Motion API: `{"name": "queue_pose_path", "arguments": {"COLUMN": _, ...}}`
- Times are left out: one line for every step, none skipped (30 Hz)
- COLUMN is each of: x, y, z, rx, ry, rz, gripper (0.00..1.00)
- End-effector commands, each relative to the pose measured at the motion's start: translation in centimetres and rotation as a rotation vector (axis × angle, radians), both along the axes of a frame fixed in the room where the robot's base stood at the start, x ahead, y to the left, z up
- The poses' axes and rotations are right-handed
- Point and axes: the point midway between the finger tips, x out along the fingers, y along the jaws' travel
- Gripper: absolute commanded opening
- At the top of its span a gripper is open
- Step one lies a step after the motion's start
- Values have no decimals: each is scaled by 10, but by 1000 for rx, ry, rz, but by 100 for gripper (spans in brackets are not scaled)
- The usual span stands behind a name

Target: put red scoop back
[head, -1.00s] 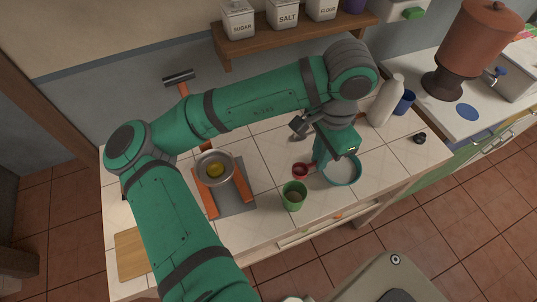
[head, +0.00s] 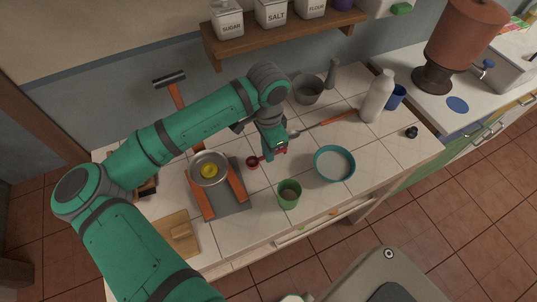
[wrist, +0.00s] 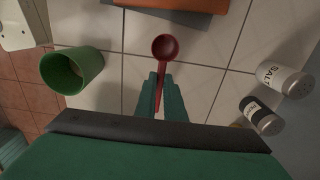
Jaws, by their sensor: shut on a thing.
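The red scoop (head: 252,162) is in my gripper (head: 272,154), over the middle of the tiled counter. In the wrist view the scoop (wrist: 166,46) points its round bowl away from me, and its handle lies between the fingertips of my gripper (wrist: 161,88). The gripper is shut on the handle. The bowl shows empty. I cannot tell for certain whether the scoop touches the tiles or hangs just above them.
A green cup (head: 289,193) and a teal-rimmed bowl (head: 334,163) stand nearby. A metal pan (head: 210,169) sits on an orange-and-grey stand at left. Salt (wrist: 284,79) and pepper (wrist: 262,115) shakers show at right in the wrist view. A white bottle (head: 378,97) stands behind.

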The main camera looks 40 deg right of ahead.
Motion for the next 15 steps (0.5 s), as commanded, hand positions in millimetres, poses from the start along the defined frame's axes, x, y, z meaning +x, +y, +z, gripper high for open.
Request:
{"name": "queue_pose_path", "arguments": {"x": -1, "y": 0, "z": -8, "rx": 1, "ry": 1, "rz": -1, "gripper": 0}}
{"name": "queue_pose_path", "arguments": {"x": -1, "y": 0, "z": -12, "rx": 2, "ry": 1, "rz": -1, "gripper": 0}}
{"name": "queue_pose_path", "arguments": {"x": -1, "y": 0, "z": -16, "rx": 1, "ry": 1, "rz": -1, "gripper": 0}}
{"name": "queue_pose_path", "arguments": {"x": -1, "y": 0, "z": -19, "rx": 1, "ry": 1, "rz": -1, "gripper": 0}}
{"name": "queue_pose_path", "arguments": {"x": -1, "y": 0, "z": -21, "rx": 0, "ry": 1, "rz": -2, "gripper": 0}}
{"name": "queue_pose_path", "arguments": {"x": -2, "y": -1, "z": -23, "rx": 0, "ry": 1, "rz": -3, "gripper": 0}}
{"name": "queue_pose_path", "arguments": {"x": -2, "y": -1, "z": -23, "rx": 0, "ry": 1, "rz": -3, "gripper": 0}}
{"name": "queue_pose_path", "arguments": {"x": -2, "y": -1, "z": -24, "rx": 0, "ry": 1, "rz": -4, "gripper": 0}}
{"name": "queue_pose_path", "arguments": {"x": -2, "y": -1, "z": -24, "rx": 0, "ry": 0, "rz": -3, "gripper": 0}}
{"name": "queue_pose_path", "arguments": {"x": -1, "y": -1, "z": -23, "rx": 0, "ry": 0, "rz": -2, "gripper": 0}}
{"name": "queue_pose_path", "arguments": {"x": -1, "y": -1, "z": -23, "rx": 0, "ry": 0, "rz": -2, "gripper": 0}}
{"name": "queue_pose_path", "arguments": {"x": -1, "y": 0, "z": -23, "rx": 0, "ry": 0, "rz": -1, "gripper": 0}}
{"name": "queue_pose_path", "arguments": {"x": -1, "y": 0, "z": -23, "rx": 0, "ry": 0, "rz": 0, "gripper": 0}}
{"name": "queue_pose_path", "arguments": {"x": -1, "y": 1, "z": -24, "rx": 0, "ry": 1, "rz": 1, "gripper": 0}}
{"name": "queue_pose_path", "arguments": {"x": 0, "y": 1, "z": -24, "rx": 0, "ry": 1, "rz": 1, "gripper": 0}}
